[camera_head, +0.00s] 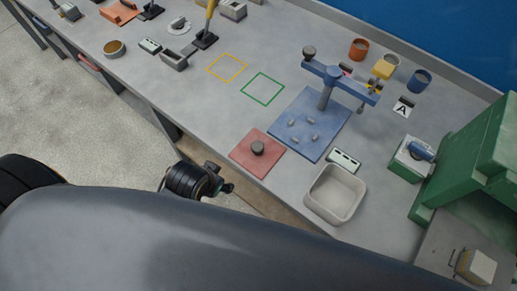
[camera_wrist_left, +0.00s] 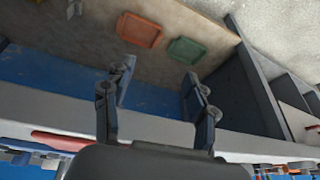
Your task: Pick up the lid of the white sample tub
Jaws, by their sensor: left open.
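In the head view a white round piece with a grey knob (camera_head: 179,25) lies flat at the far left of the bench. It looks like a lid, but I cannot tell whether a tub is under it. A pale, square, open tub (camera_head: 336,193) stands at the bench's front right, and it looks empty. My left gripper (camera_wrist_left: 157,78) is open and empty in the left wrist view, with no lid or tub between its fingers. A dark arm end shows before the bench's front edge in the head view. My right gripper is not identifiable in either view.
A red plate with a knob (camera_head: 257,150), a blue fixture (camera_head: 309,123) and a green machine (camera_head: 480,150) occupy the bench's right part. Yellow (camera_head: 227,67) and green (camera_head: 263,88) outlines mark clear bench. Orange (camera_wrist_left: 140,30) and green (camera_wrist_left: 187,50) trays show in the wrist view.

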